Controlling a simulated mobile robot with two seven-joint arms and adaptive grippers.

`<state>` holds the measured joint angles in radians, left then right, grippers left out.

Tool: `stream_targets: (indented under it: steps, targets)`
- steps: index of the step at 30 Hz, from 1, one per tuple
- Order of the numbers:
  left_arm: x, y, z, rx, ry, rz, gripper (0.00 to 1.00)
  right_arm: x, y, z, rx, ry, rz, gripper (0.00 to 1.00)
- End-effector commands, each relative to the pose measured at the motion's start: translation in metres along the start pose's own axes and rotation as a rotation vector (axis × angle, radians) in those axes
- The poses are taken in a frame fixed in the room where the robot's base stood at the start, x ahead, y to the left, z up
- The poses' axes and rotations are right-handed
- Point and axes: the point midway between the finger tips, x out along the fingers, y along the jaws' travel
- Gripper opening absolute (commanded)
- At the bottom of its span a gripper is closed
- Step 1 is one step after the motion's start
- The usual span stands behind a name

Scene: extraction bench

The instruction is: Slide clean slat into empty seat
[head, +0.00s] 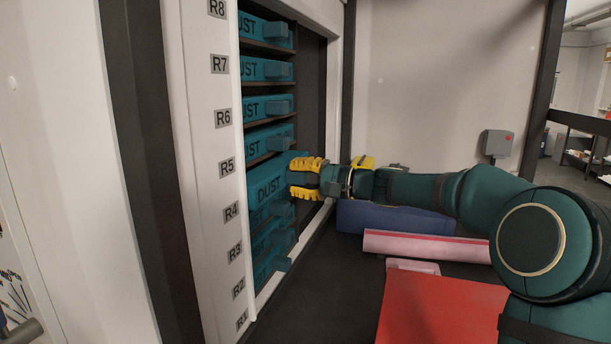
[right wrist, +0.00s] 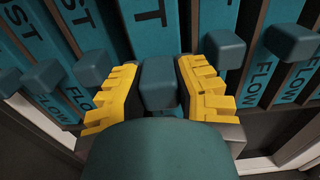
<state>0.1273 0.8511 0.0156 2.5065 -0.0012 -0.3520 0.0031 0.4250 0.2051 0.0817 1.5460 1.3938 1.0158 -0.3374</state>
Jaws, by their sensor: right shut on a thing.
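My right gripper (head: 303,178) has its yellow fingers on the handle of a teal slat marked DUST (head: 268,188), at the rack front near labels R5 and R4. This slat's face stands out further than the neighbouring slats. In the right wrist view the fingers (right wrist: 158,88) are on both sides of the block handle (right wrist: 157,72). How deep the slat sits and the seat behind it are hidden. Other teal slats (head: 266,69) sit in the rack (head: 217,190) above and below. My left gripper is not in view.
A dark bench (head: 330,290) holds a blue block (head: 395,218), a pink-and-red roll (head: 425,245) and a red mat (head: 440,310) right of the rack. Neighbouring handles (right wrist: 91,67) crowd the fingers.

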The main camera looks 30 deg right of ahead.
Motion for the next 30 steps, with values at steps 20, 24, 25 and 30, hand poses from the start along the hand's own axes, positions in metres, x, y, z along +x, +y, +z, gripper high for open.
stream_targets:
  steps: [20, 24, 25, 30]
  targets:
    - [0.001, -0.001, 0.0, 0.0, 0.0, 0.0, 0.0, 0.039, 0.0, 0.0, -0.001, 0.0, 0.001, 0.0]
    - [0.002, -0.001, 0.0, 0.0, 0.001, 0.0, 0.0, 0.042, 0.0, 0.0, -0.001, 0.0, 0.0, 0.0]
    - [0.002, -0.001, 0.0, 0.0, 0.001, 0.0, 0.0, 0.042, 0.0, 0.0, -0.001, 0.0, 0.0, 0.0]
    - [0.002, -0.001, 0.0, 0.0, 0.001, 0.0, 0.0, 0.043, 0.0, 0.0, -0.001, 0.0, 0.0, 0.0]
